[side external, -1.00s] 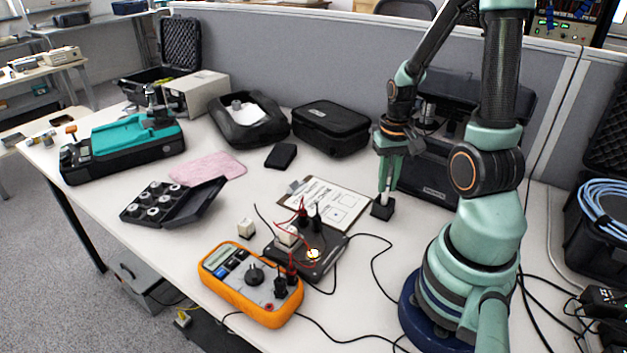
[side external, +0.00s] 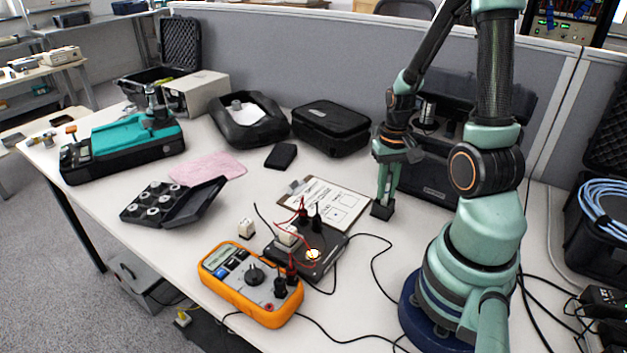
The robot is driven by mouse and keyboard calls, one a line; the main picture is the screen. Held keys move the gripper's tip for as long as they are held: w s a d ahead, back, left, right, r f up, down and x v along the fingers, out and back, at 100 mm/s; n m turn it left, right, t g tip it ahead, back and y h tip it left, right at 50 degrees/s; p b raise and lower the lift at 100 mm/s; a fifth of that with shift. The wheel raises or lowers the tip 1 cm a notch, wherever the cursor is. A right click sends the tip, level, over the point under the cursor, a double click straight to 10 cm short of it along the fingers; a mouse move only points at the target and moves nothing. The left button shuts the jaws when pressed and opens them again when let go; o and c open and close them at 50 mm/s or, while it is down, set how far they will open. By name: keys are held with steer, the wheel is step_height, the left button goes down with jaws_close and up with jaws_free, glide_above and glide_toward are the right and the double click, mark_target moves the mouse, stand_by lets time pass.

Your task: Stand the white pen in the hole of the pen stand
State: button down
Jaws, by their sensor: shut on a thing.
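The pen stand (side external: 382,210) is a small black block on the white table, beside the right edge of the clipboard. My gripper (side external: 385,193) points down directly above it, with its green fingertips close to the top of the block. It is shut on the white pen (side external: 384,196), which is upright. Only a thin pale strip of the pen shows between the fingers, and the rest is hidden. The pen's lower end meets the top of the stand in this view. The hole is hidden, so how deep the pen sits cannot be told.
A clipboard (side external: 342,205) lies left of the stand. A large black case (side external: 428,182) stands close behind my gripper. A black device with red leads (side external: 326,262) and an orange multimeter (side external: 232,293) are in front, with black cables running right across the table.

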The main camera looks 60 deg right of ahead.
steer(key=shift+f, duration=0.1)
steer(key=shift+c, duration=1.7)
jaws_free()
steer(key=shift+r, duration=4.05)
steer(key=w+a+r+n+t, duration=0.2)
steer(key=a+r, duration=0.4)
steer(key=a, duration=0.3)
steer(key=w+a+r+n+t, duration=0.3)
steer(key=w+a+r+n, duration=0.2)
steer(key=a, duration=0.5)
steer(key=shift+a+r+n+t, duration=0.25)
steer(key=shift+r+n, duration=0.25)
steer(key=shift+n, duration=0.5)
